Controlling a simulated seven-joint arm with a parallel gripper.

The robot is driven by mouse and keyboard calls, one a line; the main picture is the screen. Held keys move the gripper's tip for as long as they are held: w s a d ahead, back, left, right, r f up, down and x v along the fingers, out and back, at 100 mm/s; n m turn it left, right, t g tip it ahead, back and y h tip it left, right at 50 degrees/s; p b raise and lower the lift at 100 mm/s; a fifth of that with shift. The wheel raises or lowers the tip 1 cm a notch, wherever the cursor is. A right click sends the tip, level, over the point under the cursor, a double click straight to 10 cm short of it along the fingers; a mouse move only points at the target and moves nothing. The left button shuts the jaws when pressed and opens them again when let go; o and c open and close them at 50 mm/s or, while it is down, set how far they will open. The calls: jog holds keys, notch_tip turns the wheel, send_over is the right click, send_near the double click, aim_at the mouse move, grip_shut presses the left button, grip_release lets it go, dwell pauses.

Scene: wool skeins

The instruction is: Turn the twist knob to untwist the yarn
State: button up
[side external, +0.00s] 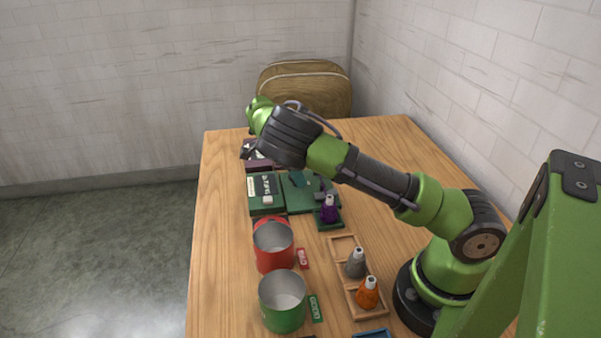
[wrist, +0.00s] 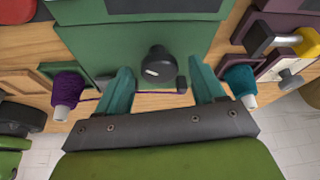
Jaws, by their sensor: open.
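The twist knob (wrist: 158,65) is a round black knob with a white mark, on a green panel (wrist: 110,45) in the wrist view. My gripper (wrist: 159,78) is open, its two teal fingers spread either side of the knob. I cannot tell whether they touch it.
A teal skein (wrist: 238,78) lies right of my fingers. In the side view, a red pot (side external: 273,247), a green pot (side external: 283,301) and a wooden rack (side external: 343,246) with grey (side external: 356,262) and orange (side external: 368,292) skeins stand nearer the camera. The table's right rear is clear.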

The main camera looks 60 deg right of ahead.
jog(key=v, duration=1.7)
jog(key=shift+w+f, duration=0.1)
jog(key=s+f+n+t+y, duration=0.2)
jog(key=s+f+n+y, duration=0.15)
jog(key=s+n, duration=0.6)
jog(key=s+a+r+n+t+y, duration=0.2)
jog(key=s+a+r+n+t, duration=0.5)
jog(key=s, duration=0.7)
jog(key=a+r+n, duration=0.2)
jog(key=a+n, duration=0.2)
jog(key=shift+a+t, duration=0.3)
jog(key=shift+a, duration=0.05)
